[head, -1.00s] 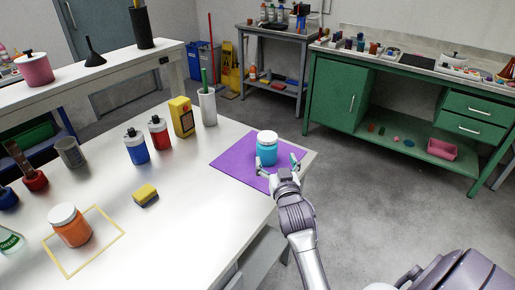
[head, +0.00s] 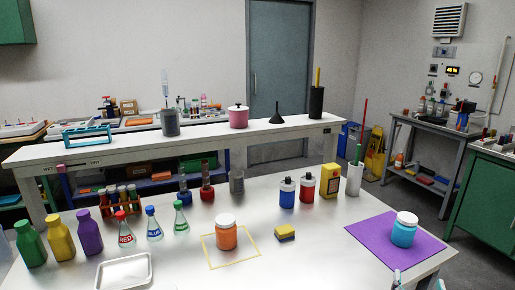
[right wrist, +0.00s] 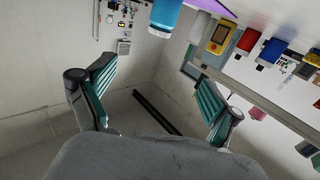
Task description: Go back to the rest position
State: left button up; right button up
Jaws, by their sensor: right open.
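A cyan jar with a white lid (head: 404,230) stands upright on a purple mat (head: 370,236) at the table's right end. My right gripper (head: 418,283) shows only as fingertips at the bottom edge of the head view, nearer than the jar and apart from it. In the right wrist view my right gripper (right wrist: 155,100) is open, with nothing between its fingers. The cyan jar (right wrist: 166,14) appears there at the top, beyond the fingers. My left gripper is not in view.
An orange jar (head: 226,237) stands inside a yellow outline on the white table (head: 310,262). A sponge (head: 285,232), bottles, flasks and a white tray (head: 124,287) are also on it. A long bench (head: 290,128) stands behind. A green cabinet (head: 485,205) is at the right.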

jog(key=s+a+f+n+g+y, duration=0.45)
jog(key=s+a+f+g, duration=0.25)
jog(key=s+a+f, duration=0.65)
jog(key=s+a+f+n+g+y, duration=0.1)
jog(key=s+a+n+g+y, duration=0.3)
jog(key=s, duration=1.1)
notch_tip(320, 180, down, 24)
jog(key=s+a+m+g+h+p, duration=0.1)
jog(key=m+g, duration=0.1)
jog(key=g, duration=0.1)
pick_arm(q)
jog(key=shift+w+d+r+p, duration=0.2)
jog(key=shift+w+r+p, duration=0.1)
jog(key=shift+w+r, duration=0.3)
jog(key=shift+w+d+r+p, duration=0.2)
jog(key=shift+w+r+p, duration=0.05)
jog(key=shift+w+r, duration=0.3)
pick_arm(e)
jog(key=s+d+f+g, duration=0.1)
jog(key=s+d+f, duration=0.2)
jog(key=s+f, duration=1.3)
jog(key=shift+s+f, duration=0.3)
jog(key=shift+s, duration=0.5)
jog(key=shift+n+h, duration=0.25)
